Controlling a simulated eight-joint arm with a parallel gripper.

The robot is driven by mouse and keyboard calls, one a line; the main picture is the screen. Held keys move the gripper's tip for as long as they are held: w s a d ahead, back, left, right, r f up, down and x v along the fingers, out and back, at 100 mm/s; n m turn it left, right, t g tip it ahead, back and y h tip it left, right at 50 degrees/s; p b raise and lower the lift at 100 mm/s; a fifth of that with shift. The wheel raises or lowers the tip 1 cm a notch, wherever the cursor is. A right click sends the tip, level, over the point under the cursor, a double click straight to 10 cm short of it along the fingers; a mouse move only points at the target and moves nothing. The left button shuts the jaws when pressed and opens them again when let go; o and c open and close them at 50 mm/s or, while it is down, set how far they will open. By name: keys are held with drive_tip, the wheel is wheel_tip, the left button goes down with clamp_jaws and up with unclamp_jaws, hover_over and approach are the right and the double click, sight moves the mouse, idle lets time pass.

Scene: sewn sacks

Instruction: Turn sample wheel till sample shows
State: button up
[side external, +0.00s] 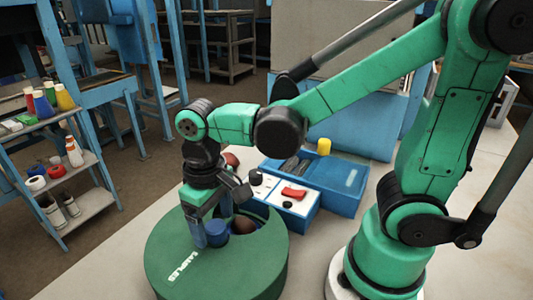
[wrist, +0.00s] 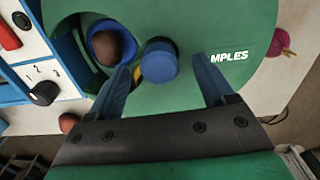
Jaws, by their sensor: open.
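The sample wheel is a round green drum; its lid (side external: 170,245) is lettered "SAMPLES", and the lid (wrist: 235,85) fills much of the wrist view. A blue round knob (wrist: 159,62) stands up from the lid. My gripper (wrist: 163,75) is open, with one finger on each side of the knob and a visible gap at both sides. In the side view my gripper (side external: 216,222) points down at the wheel. A cut-out in the lid shows a brown-red ball (wrist: 112,47) in a blue cup; the ball (side external: 243,225) also shows in the side view.
A white-topped blue box with a red switch (side external: 293,193) and a black dial (wrist: 43,93) stands close by the wheel. A blue tray (side external: 345,180) lies behind it. Another reddish ball (side external: 231,159) and a magenta object (wrist: 283,40) lie near the wheel. The table's front is bare.

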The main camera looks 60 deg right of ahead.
drive_tip(key=shift+f, duration=0.55)
clamp_jaws()
